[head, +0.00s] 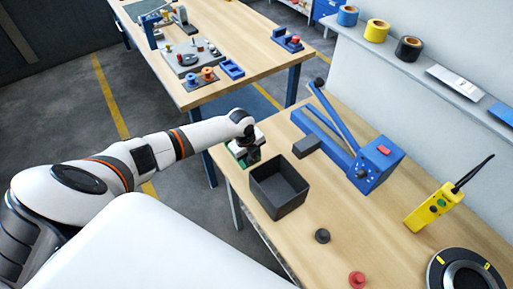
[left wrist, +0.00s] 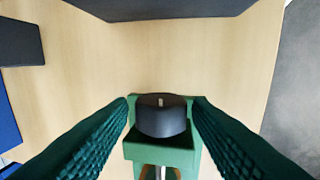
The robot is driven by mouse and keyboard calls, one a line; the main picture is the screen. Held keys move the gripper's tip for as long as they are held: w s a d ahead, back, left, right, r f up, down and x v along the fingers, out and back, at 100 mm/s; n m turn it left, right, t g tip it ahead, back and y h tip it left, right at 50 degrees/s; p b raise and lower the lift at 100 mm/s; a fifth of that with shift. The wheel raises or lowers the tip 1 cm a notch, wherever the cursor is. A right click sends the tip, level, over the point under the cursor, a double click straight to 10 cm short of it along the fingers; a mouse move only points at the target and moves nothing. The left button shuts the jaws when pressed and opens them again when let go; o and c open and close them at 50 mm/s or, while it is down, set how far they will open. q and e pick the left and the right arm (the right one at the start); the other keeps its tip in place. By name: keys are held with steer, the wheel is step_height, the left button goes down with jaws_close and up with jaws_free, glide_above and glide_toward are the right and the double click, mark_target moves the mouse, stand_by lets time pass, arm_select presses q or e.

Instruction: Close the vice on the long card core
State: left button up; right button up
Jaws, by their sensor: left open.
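A small green vice (left wrist: 163,150) is at the near left edge of the bench, seen in the left wrist view. A black round knob (left wrist: 161,117) with a pale mark sits at its front. My left gripper (left wrist: 162,102) is open, its green ribbed fingers on either side of the knob, with no clear grip on it. In the head view my left gripper (head: 247,158) is over the same bench edge and hides most of the vice. The long card core cannot be made out. My right gripper is out of view.
A dark open bin (head: 279,186) stands close beside my left gripper. A blue lever tool (head: 374,163) is behind it. A black knob (head: 322,236), a red knob (head: 357,279) and a yellow handset (head: 430,206) lie to the right. The bench front is mostly clear.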

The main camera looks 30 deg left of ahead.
arm_select(q)
steer(key=shift+s+a+t, duration=0.15)
steer(key=shift+s+t, duration=0.15)
steer(key=shift+t, duration=0.4)
steer(key=shift+w, duration=0.1)
steer(key=shift+f+h, duration=0.2)
steer(key=shift+h, duration=0.1)
steer(key=shift+s+f+t+h+b, duration=0.25)
steer(key=shift+s+t+h+b, duration=0.1)
steer(key=shift+t+b, duration=0.65)
steer(key=shift+s+a+t+b, duration=0.1)
steer(key=shift+a+t+b, duration=0.05)
steer(key=shift+t+b, duration=0.3)
steer(key=shift+r+h, duration=0.3)
steer(key=shift+h, duration=0.05)
